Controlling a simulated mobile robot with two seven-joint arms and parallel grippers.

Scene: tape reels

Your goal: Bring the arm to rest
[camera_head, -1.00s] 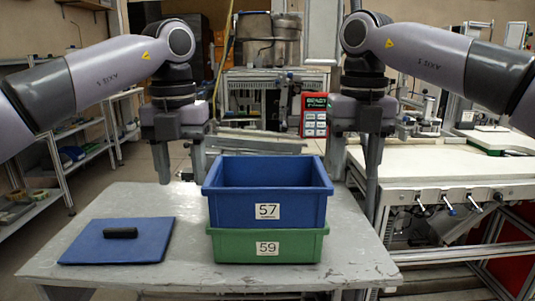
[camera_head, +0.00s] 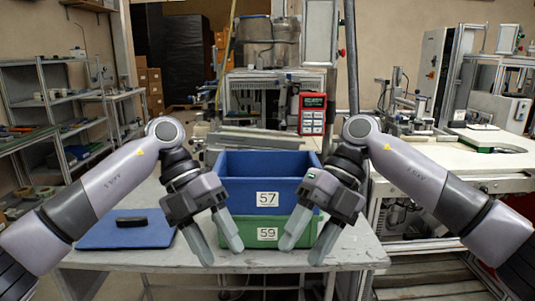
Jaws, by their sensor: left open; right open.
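My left gripper (camera_head: 219,250) is open and empty, pointing down in front of the left part of the stacked crates. My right gripper (camera_head: 301,250) is open and empty, pointing down in front of the right part of the crates. Both arms are bent and hang low in the head view. The blue crate (camera_head: 268,199), labelled 57, sits on top of the green crate (camera_head: 268,236), labelled 59. The grippers hide the crates' side edges. The blue crate's inside looks empty from here, but its floor is hidden.
The grey table (camera_head: 150,260) carries the crates and a blue mat (camera_head: 105,236) with a dark block (camera_head: 131,222) on it, at the left. Shelves (camera_head: 70,125) stand at the back left. A white workbench (camera_head: 440,158) stands at the right.

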